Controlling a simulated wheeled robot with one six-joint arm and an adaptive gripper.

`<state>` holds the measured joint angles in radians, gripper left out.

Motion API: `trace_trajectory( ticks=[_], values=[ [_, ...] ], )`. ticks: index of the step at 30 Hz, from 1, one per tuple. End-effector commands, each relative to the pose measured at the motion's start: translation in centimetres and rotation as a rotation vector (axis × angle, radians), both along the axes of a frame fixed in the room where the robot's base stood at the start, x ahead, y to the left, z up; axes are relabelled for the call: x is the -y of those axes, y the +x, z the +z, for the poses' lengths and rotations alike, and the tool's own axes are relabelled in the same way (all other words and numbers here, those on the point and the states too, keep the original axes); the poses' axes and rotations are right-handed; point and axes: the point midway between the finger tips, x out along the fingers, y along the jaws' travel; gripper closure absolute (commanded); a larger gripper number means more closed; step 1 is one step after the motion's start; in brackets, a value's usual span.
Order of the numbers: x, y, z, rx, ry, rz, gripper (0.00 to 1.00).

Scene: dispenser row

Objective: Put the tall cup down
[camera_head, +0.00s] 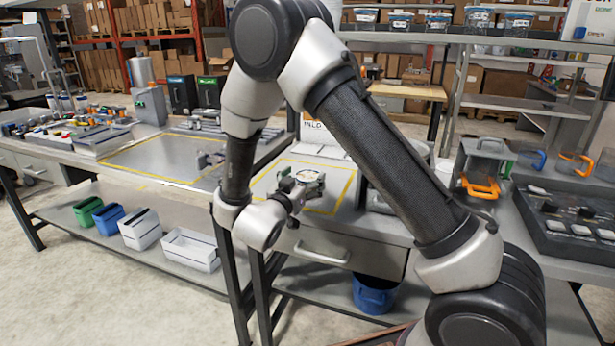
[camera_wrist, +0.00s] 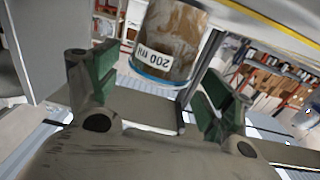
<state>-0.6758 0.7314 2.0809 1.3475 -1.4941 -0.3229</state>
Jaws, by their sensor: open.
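A cup (camera_wrist: 174,38) with a brown, mottled wall, a white "200" label and a blue band at its rim shows large in the wrist view. It appears upside down in that picture, its base end toward the grey surface with the yellow line. My gripper (camera_wrist: 156,88) is open, its two green-padded fingers apart on either side of the cup's rim end. I see a gap between each finger and the cup. In the head view my gripper (camera_head: 300,186) is low over the yellow-outlined area of the bench; the cup cannot be made out clearly there.
The yellow-outlined bench area (camera_head: 335,205) surrounds my gripper. A second outlined area (camera_head: 165,157) to the left is mostly clear. A dispenser with an orange handle (camera_head: 481,188) and a button panel (camera_head: 570,222) stand to the right. Several lidded cups line the upper shelf (camera_head: 470,38).

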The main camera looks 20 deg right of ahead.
Motion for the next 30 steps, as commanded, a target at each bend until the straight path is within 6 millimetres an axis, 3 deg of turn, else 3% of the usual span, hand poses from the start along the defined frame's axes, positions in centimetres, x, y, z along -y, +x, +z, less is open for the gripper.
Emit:
trace_trajectory(
  ticks=[6,12,30],
  values=[
    [-3.3,-4.0,0.0,0.0,0.0,0.005,0.19],
    [-5.0,-6.4,0.0,0.001,-0.001,0.003,0.19],
    [-5.5,-7.1,0.0,0.0,0.0,0.001,0.19]
  ],
)
